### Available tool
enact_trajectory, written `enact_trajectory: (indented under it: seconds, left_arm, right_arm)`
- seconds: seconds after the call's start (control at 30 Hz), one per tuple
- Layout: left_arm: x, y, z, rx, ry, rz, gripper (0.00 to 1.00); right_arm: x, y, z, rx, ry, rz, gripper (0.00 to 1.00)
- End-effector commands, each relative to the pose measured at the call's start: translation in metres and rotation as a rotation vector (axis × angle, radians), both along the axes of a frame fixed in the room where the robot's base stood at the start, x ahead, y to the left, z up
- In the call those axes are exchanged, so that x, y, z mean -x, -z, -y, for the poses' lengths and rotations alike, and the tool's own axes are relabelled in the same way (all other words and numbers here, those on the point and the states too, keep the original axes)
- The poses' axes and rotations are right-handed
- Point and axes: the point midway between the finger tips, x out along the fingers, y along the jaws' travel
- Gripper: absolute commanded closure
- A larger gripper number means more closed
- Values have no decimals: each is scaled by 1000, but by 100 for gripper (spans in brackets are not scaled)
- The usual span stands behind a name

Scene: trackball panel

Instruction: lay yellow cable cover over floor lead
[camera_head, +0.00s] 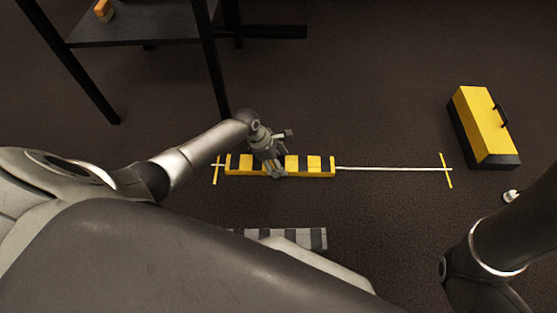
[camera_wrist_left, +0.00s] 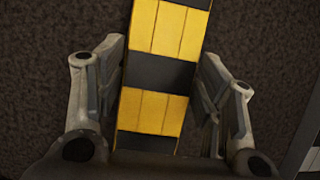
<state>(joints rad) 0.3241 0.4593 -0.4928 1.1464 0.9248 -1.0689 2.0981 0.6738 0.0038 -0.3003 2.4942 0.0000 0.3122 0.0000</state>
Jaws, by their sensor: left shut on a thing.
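The yellow cable cover (camera_head: 317,164), banded in black, lies lengthwise along the line of the white floor lead (camera_head: 390,168), over its left part. The lead's right part is bare; a short end shows at the left. My left gripper (camera_head: 273,173) is shut on the cover near its middle, pointing down. In the left wrist view the cover (camera_wrist_left: 152,109) runs between the two fingers of the left gripper (camera_wrist_left: 160,95), one along each side. Whether the cover touches the floor is unclear. My right arm shows at lower right, but its gripper cannot be made out.
Yellow tape marks (camera_head: 446,170) cross the lead's ends. A grey and dark striped strip (camera_head: 310,238) lies nearer, partly hidden by my body. A yellow and black toolbox (camera_head: 482,122) stands right. A dark table (camera_head: 135,28) stands upper left. A small whitish object (camera_head: 511,196) is unclear.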

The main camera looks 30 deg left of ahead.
Motion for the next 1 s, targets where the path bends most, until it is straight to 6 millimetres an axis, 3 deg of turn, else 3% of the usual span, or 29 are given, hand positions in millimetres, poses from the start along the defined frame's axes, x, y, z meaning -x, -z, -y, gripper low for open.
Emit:
enact_trajectory:
  seconds: [0.13, 0.17, 0.33, 0.73, 1.0]
  left_arm:
    - [-1, 2, 0, 1, -2, 2, 73]
    - [-1, 2, 0, 1, -1, 3, 34]
    - [-1, 2, 0, 0, -1, 2, 13]
    - [1, 1, -1, -1, 0, 0, 13]
    - [5, -27, -12, -2, 1, 3, 13]
  right_arm:
    - [1, 1, 0, 0, 0, 1, 55]
    - [1, 0, 0, 0, 0, 2, 55]
    - [4, 0, 1, -2, -2, 9, 55]
    - [5, -1, 2, -6, -4, 13, 55]
    - [4, 0, 1, -3, -2, 10, 55]
